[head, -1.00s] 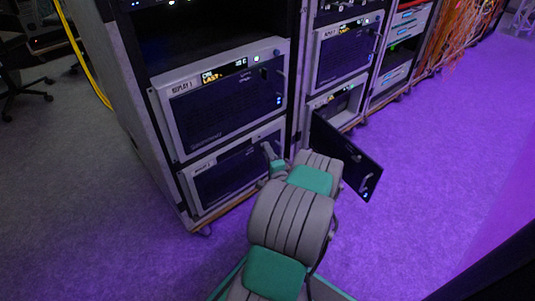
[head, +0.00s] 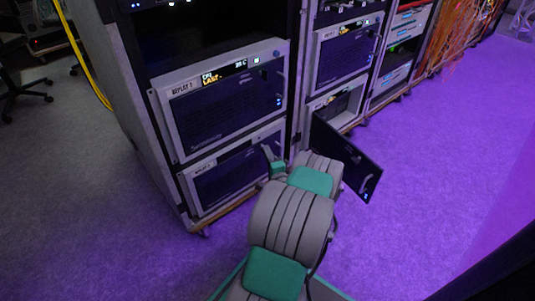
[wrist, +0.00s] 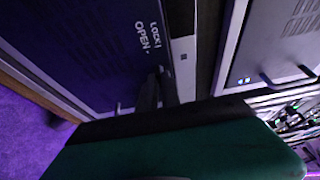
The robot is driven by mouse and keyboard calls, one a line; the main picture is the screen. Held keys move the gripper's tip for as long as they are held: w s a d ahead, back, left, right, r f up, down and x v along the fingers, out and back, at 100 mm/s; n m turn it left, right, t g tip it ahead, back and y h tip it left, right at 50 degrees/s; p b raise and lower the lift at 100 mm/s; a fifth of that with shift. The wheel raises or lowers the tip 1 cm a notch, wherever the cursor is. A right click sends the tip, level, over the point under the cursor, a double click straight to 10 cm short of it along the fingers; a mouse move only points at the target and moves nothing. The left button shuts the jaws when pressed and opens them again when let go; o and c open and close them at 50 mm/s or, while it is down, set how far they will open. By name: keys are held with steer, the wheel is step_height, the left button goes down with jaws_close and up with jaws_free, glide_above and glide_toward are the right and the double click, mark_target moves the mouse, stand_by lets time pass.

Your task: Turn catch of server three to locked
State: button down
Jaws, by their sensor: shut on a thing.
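The lower server (head: 235,172) in the near rack has a dark front in a grey frame; its label is too small to read. My gripper (head: 268,153) is at the right part of this front. In the wrist view, the dark front (wrist: 75,50) carries white LOCK and OPEN marks (wrist: 148,35). My gripper (wrist: 155,88) is shut on the small dark catch (wrist: 157,71) beside these marks. The fingers mostly hide the catch, so I cannot tell exactly which mark it points at.
The server marked REPLAY 1 (head: 220,100) sits above. In the neighbouring rack, a dark door (head: 347,158) hangs open to the right of my arm, close to my wrist. An upper server (head: 345,55) is above it. Purple-lit floor (head: 440,160) is clear at right.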

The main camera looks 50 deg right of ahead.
steer(key=shift+r, duration=0.1)
steer(key=m+p, duration=0.1)
steer(key=p, duration=0.1)
steer(key=m+y+p, duration=0.1)
steer(key=m+p, duration=0.1)
steer(key=shift+r+g, duration=0.35)
steer(key=shift+g, duration=0.05)
steer(key=shift+s+d+f+m+g+y+p, duration=0.15)
steer(key=shift+m+y+p, duration=0.85)
steer(key=shift+m, duration=0.75)
steer(key=shift+w+d+r+m+g+y+p, duration=0.1)
steer(key=shift+m+g+y+p, duration=0.1)
steer(key=shift+m+y+p, duration=1.15)
steer(key=shift+s+d+f+m+g+y+p, duration=0.25)
steer(key=shift+m+y, duration=0.6)
steer(key=shift+m, duration=1.25)
steer(key=shift+w+a+r, duration=0.15)
steer(key=shift+w+r, duration=0.05)
steer(key=shift+r, duration=0.05)
steer(key=c, duration=1.6)
jaws_free()
steer(key=shift+o, duration=0.2)
steer(key=shift+t, duration=0.3)
